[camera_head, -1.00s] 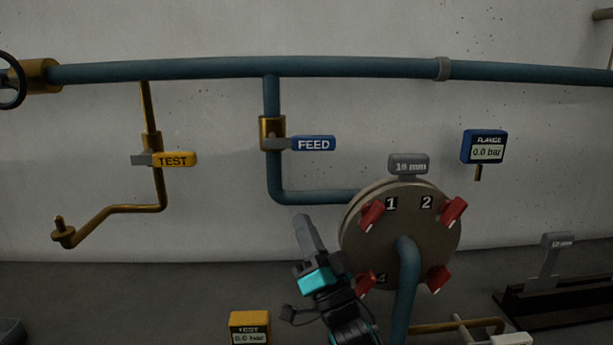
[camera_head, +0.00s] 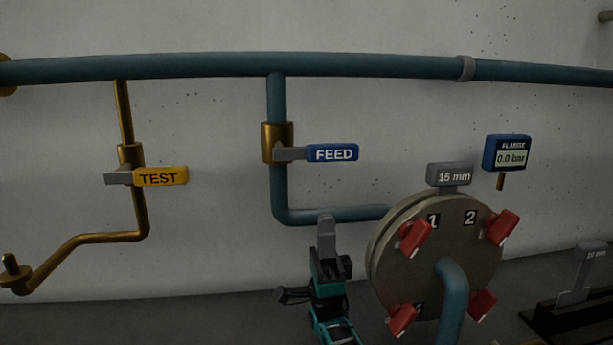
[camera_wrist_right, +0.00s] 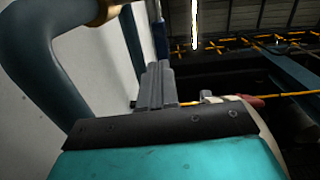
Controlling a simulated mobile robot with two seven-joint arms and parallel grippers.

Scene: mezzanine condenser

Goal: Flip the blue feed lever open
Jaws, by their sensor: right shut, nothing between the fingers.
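The blue FEED lever (camera_head: 332,153) sticks out to the right, level, from a brass valve (camera_head: 277,143) on the vertical blue pipe in the head view. Its grey arm joins the blue label to the valve. My right gripper (camera_head: 326,220) is shut and empty, pointing up, below the lever and left of the round flange. It is apart from the lever. In the right wrist view the shut fingers (camera_wrist_right: 157,85) point up, with the blue pipe (camera_wrist_right: 45,80) at the left. My left gripper is not in view.
The round flange (camera_head: 390,250) with red clamps stands close to the right of my gripper. A yellow TEST lever (camera_head: 160,177) is at the left on a brass pipe. A FLANGE gauge (camera_head: 506,152) reads 0.0 bar. The wall around the FEED lever is clear.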

